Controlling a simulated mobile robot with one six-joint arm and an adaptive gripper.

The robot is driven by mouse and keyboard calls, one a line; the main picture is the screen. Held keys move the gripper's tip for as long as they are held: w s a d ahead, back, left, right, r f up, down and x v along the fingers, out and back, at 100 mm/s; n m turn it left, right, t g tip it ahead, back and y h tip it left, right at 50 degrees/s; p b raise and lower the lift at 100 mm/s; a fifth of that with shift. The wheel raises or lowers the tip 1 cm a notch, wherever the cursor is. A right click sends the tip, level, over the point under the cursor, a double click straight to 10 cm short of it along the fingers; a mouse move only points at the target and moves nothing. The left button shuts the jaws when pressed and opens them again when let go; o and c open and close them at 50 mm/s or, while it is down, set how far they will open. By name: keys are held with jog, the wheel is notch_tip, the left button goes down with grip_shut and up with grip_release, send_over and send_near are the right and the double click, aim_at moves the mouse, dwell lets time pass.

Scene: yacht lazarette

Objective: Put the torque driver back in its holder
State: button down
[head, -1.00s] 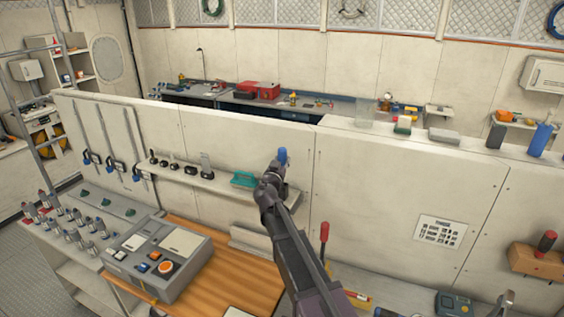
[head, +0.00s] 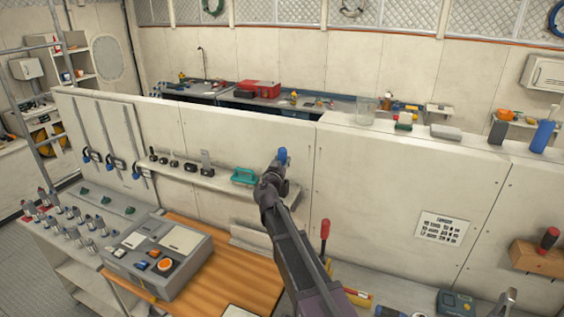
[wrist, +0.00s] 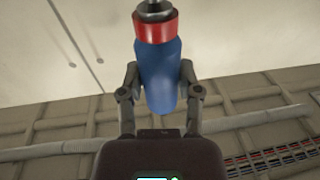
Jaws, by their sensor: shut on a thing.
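My gripper (wrist: 162,98) is shut on the blue handle of a driver-like tool (wrist: 161,75), which I take to be the torque driver. It has a red collar and a grey shaft pointing to the top of the wrist view. In the head view only the tool's blue part (head: 283,154) shows above my gripper, in front of the cream panel and near the right end of the small shelf; my arm hides the rest. A wooden block (head: 535,260) on the panel at far right carries a red-and-black-handled tool (head: 549,238). I cannot tell whether this block is the holder.
The narrow shelf (head: 215,181) holds several dark tools and a teal-handled item (head: 244,176). A grey control box (head: 156,255) sits on the wooden bench (head: 235,277). A red handle (head: 325,229) stands upright just right of my arm. A printed placard (head: 441,228) hangs on bare panel.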

jog(key=shift+f, duration=0.1)
jog(key=shift+c, duration=1)
grip_release()
notch_tip(320, 180, up, 10)
jog(key=p, duration=0.9)
jog(key=shift+p, duration=0.4)
jog(key=shift+f, duration=0.1)
